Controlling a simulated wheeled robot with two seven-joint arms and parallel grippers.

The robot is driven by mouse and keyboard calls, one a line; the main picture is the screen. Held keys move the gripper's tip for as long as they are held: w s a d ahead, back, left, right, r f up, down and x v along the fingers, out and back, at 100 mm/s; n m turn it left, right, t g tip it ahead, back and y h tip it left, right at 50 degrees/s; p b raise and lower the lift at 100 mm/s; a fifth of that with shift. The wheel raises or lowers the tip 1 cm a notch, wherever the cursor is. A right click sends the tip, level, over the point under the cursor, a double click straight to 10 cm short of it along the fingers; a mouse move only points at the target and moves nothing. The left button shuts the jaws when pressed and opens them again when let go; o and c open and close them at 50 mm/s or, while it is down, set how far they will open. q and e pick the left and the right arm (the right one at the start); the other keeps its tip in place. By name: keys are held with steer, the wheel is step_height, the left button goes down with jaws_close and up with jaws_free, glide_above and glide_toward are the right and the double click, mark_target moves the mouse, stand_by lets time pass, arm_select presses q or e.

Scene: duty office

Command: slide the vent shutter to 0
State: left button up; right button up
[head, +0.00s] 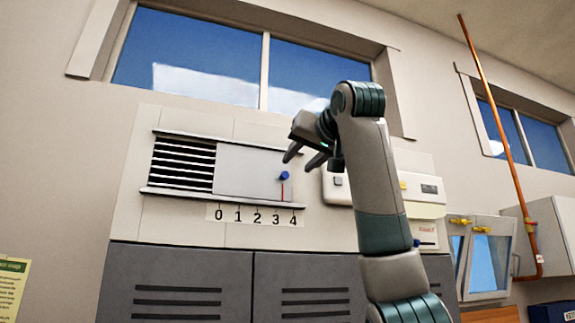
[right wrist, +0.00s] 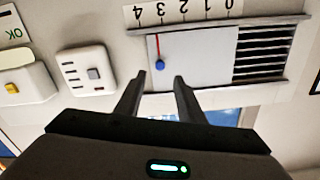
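The vent shutter (head: 245,172) is a pale flat plate in a rail frame, covering the right part of the vent. Dark louvres (head: 183,163) show uncovered at its left. A blue knob (head: 284,176) sits near the plate's right end, with a red pointer line (head: 282,192) below it. The line stands just past 3, towards 4, on the number strip (head: 256,216). My right gripper (head: 304,158) is open and empty, up and right of the knob. In the right wrist view, upside down, the knob (right wrist: 160,64) shows between and beyond the fingertips (right wrist: 161,77), apart from them.
White wall boxes (head: 336,188) with buttons stand right of the vent, behind my right arm. Grey louvred lockers (head: 180,285) are below. A copper pipe (head: 500,125) and a glass-fronted cabinet (head: 483,255) are further right.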

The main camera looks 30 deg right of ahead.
mark_target(286, 175)
steer(key=p+x, duration=0.4)
steer(key=x, duration=0.5)
steer(key=shift+p, duration=0.3)
steer(key=shift+c, duration=0.3)
jaws_close()
